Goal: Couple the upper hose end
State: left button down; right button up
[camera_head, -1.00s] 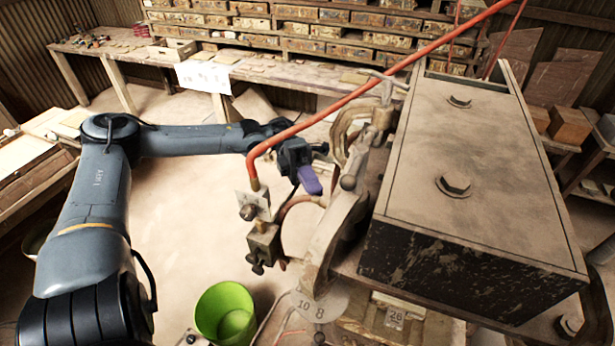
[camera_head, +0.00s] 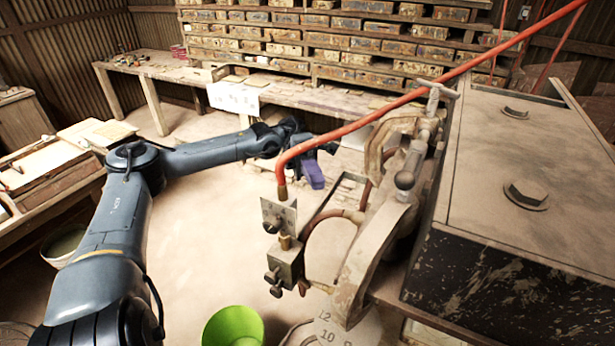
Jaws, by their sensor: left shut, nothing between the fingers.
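The orange hose (camera_head: 400,99) comes down from the upper right and bends downward to its brass-tipped end (camera_head: 282,192). That end is at the top of a small metal plate (camera_head: 279,214); I cannot tell whether it is seated there. Below the plate, a brass fitting (camera_head: 285,242) tops a metal valve block (camera_head: 287,264). My left gripper (camera_head: 314,173), with purple fingers, is behind the hose, right of its end. Its fingers are shut and empty, apart from the end. The hose hides part of the gripper. My right gripper is not in view.
The press's curved metal frame (camera_head: 368,262) and big dark box (camera_head: 500,270) fill the right side. A brownish hose (camera_head: 325,215) loops from the block towards the press. A green bucket (camera_head: 233,328) stands on the floor below. The floor left of the block is clear.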

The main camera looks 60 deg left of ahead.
pick_arm(q)
jog(key=shift+w+a+r+b, duration=0.1)
jog(key=shift+w+a+b, duration=0.1)
jog(key=shift+a+b, duration=0.8)
jog(key=shift+w+a+r+b, duration=0.15)
jog(key=shift+a+b, duration=0.5)
jog(key=shift+a, duration=0.6)
